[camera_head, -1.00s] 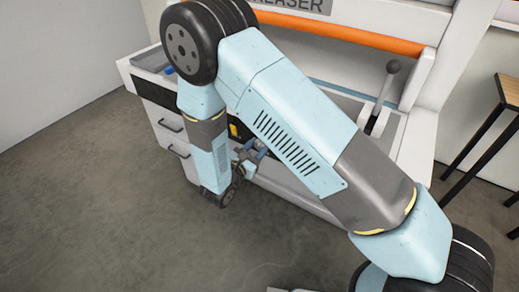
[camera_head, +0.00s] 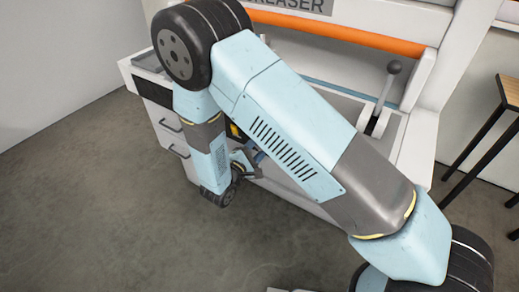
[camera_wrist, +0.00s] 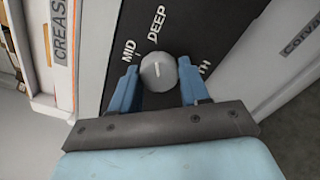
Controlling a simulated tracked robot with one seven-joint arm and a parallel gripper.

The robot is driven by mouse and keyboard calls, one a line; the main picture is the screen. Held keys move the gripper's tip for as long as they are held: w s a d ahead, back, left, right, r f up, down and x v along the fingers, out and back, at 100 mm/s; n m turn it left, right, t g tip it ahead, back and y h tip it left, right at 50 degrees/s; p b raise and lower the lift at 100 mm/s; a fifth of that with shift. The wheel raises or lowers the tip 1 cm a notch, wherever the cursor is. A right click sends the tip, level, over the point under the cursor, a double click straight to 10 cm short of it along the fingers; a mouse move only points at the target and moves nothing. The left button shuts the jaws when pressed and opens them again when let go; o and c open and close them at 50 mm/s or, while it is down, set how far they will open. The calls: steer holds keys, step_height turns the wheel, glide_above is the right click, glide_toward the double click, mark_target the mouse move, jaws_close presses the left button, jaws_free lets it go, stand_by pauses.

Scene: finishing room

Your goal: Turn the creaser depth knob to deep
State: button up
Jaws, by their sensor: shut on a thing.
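The creaser depth knob (camera_wrist: 152,80), round and grey with a short white line on its face, shows in the wrist view on a dark panel (camera_wrist: 112,22). The labels MID (camera_wrist: 128,50) and DEEP (camera_wrist: 157,24) stand beside and above it. A third label at the right is partly covered by a finger and reads only "TH". The white line lies roughly crosswise in the picture; which end points is unclear. My gripper (camera_wrist: 158,67) has its blue fingers on either side of the knob, shut on it. In the head view my arm hides the knob.
The white creaser (camera_head: 425,135) has an orange bar (camera_head: 345,35) and a lever with a round grip (camera_head: 393,68). Drawers (camera_head: 172,135) are at its left. A wooden-topped table (camera_head: 510,90) stands at the right. The floor in front is clear.

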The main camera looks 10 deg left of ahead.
steer(key=shift+s+d+f+m, duration=0.15)
steer(key=shift+d+f+m, duration=0.05)
steer(key=shift+f+m, duration=0.1)
stand_by(0.4)
steer(key=o, duration=1)
steer(key=shift+a+r, duration=0.1)
steer(key=shift+r, duration=0.1)
steer(key=v, duration=1.3)
steer(key=shift+s+a, duration=0.15)
steer(key=shift+s, duration=0.1)
